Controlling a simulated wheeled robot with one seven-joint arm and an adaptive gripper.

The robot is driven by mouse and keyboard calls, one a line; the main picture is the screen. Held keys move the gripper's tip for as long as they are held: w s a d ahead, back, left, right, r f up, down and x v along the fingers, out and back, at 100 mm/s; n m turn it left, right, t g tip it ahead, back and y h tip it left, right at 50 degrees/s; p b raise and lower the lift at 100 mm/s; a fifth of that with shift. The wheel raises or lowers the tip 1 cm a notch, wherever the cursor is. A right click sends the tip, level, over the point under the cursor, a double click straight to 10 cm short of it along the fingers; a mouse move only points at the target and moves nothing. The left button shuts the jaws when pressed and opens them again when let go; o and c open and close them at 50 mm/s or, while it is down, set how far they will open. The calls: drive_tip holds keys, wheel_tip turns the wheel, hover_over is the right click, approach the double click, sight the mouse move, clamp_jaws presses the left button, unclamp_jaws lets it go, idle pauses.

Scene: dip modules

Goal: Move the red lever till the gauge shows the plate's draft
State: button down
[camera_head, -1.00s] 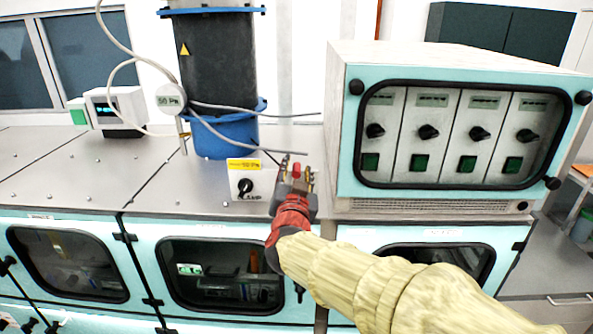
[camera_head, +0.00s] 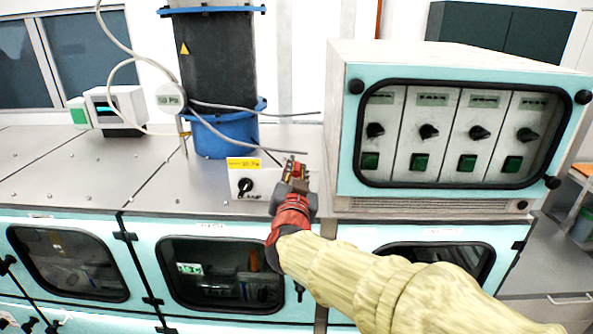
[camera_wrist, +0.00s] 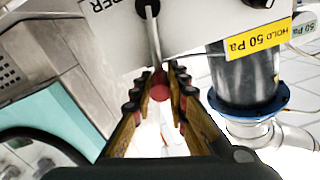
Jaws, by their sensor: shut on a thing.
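The red lever knob (camera_wrist: 160,88) sits on a thin metal rod that comes out of a white panel (camera_wrist: 190,25) in the wrist view. My gripper (camera_wrist: 158,82) is shut on the knob, with a finger on each side. In the head view my gripper (camera_head: 294,168) is at the front right of the small knob box, and only a bit of red shows between the fingers. The yellow plate (camera_wrist: 257,38) reads "HOLD 50 Pa"; it also shows in the head view (camera_head: 243,163). The round white gauge (camera_head: 170,98) appears to read 50 Pa.
A blue-based dark cylinder (camera_head: 222,140) stands behind the lever, with grey cables hanging near it. A large cabinet (camera_head: 455,125) with several dials is close on the right. The grey bench top (camera_head: 75,170) is mostly clear on the left.

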idle(0.3)
drive_tip(key=shift+a, duration=0.2)
drive_tip(key=c, duration=1.8)
unclamp_jaws()
drive_tip(key=shift+o, duration=0.4)
drive_tip(key=shift+s, duration=0.1)
drive_tip(key=s, duration=1.1)
drive_tip(key=shift+s+a, duration=0.2)
drive_tip(key=shift+s, duration=0.2)
drive_tip(key=shift+c, duration=0.5)
